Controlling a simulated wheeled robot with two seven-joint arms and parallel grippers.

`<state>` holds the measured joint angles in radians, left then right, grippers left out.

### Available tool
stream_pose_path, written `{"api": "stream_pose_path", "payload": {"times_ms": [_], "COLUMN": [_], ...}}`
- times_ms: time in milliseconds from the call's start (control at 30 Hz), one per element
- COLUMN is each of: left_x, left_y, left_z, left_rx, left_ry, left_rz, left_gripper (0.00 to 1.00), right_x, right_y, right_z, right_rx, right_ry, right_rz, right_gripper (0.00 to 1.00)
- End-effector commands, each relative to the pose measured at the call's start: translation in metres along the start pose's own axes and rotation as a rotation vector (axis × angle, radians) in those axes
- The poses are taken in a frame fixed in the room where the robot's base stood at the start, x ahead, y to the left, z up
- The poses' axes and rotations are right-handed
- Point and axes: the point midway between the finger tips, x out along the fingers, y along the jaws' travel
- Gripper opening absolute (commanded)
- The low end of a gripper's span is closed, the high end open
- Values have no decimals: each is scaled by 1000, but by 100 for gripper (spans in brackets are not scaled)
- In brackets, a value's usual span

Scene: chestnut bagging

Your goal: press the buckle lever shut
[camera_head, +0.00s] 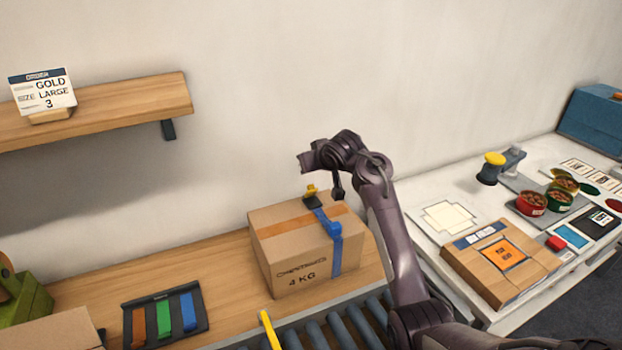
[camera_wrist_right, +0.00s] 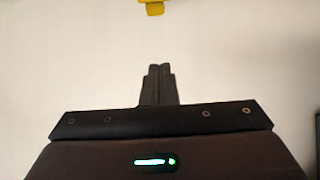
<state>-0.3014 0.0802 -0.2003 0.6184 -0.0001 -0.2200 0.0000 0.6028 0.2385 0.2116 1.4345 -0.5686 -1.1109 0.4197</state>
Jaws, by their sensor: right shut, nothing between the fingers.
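A cardboard box (camera_head: 290,258) marked 4 KG stands on the wooden bench. A blue strap (camera_head: 336,255) runs over its top and down its front. A dark buckle (camera_head: 314,201) with a yellow lever (camera_head: 310,190) sits on the strap's upper end, the lever standing up from the box top. My right gripper (camera_head: 304,163) is above the lever, apart from it. In the right wrist view its fingers (camera_wrist_right: 158,84) are together and empty, and a yellow piece (camera_wrist_right: 152,6), likely the lever, shows at the top edge. My left gripper is out of view.
Rollers (camera_head: 340,330) lie in front of the box. A rack (camera_head: 165,318) of orange, green and blue straps is at left. The white table (camera_head: 440,262) at right holds a flat carton (camera_head: 480,275), tins and a yellow-topped tool. A shelf (camera_head: 110,108) carries an order card.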

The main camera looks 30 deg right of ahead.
Motion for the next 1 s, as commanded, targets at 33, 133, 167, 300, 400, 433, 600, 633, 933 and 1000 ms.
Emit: {"api": "stream_pose_path", "payload": {"times_ms": [33,133,167,300,400,433,600,633,933,1000], "left_x": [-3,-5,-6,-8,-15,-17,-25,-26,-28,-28], "left_y": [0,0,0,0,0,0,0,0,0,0], "left_z": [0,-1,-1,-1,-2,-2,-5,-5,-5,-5], "left_rx": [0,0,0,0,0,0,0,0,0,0], "left_ry": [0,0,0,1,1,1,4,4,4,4], "left_rz": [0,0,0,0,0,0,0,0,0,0], "left_gripper": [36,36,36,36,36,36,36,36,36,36], "right_x": [10,27,32,51,51,50,44,43,41,41], "right_y": [2,1,2,1,2,2,1,1,1,1], "right_z": [0,-1,-1,-1,7,11,27,30,38,38], "right_rx": [-1,-1,-1,-1,-1,-1,-1,-1,0,0], "right_ry": [-3,-3,-3,-2,-2,-3,-1,-1,1,1], "right_rz": [3,2,4,2,3,3,3,3,3,3], "right_gripper": [0,0,0,0,0,0,0,0,0,0]}}
